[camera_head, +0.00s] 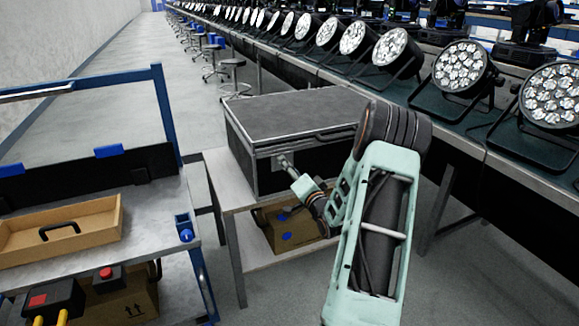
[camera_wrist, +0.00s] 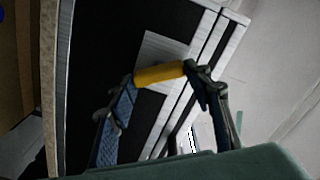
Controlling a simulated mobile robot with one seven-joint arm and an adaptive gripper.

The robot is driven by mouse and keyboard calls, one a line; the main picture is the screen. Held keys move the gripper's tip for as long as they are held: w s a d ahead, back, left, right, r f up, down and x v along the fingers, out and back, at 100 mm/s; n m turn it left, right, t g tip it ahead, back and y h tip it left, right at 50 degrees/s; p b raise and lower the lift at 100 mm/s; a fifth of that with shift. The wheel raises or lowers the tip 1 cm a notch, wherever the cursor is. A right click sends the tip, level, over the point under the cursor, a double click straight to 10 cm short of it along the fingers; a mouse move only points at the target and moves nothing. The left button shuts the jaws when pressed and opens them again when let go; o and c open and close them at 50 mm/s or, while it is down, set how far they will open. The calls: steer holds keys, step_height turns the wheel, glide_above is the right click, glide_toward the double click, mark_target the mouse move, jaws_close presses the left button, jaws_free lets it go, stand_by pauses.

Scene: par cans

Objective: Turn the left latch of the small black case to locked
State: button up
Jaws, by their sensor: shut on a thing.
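The small black case (camera_head: 262,130) with metal edges stands closed on a low table in the head view. The left latch's metal plate (camera_head: 280,163) is on its front face. In the wrist view the case's dark face (camera_wrist: 97,62) fills the left and middle. A yellow latch piece (camera_wrist: 160,74) lies across between the two fingertips of my gripper (camera_wrist: 161,76), which is shut on it. In the head view my gripper (camera_head: 286,166) reaches the case front at the left latch. My arm hides the right part of the case front. The latch's exact turn is hard to read.
The low table (camera_head: 225,178) carries the case; a cardboard box (camera_head: 290,228) with blue marks is on its lower shelf. A workbench (camera_head: 165,222) with a wooden tray (camera_head: 95,222) stands left. A long table of par cans (camera_head: 465,68) runs along the right.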

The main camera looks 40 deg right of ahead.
steer(key=shift+m+p, duration=1.25)
steer(key=shift+m, duration=2.25)
steer(key=o, duration=1.2)
steer(key=shift+c, duration=0.2)
steer(key=shift+f, duration=0.1)
steer(key=shift+s, duration=0.1)
steer(key=v, duration=1.1)
steer(key=shift+s, duration=0.4)
steer(key=shift+a+f, duration=0.1)
steer(key=shift+a, duration=0.15)
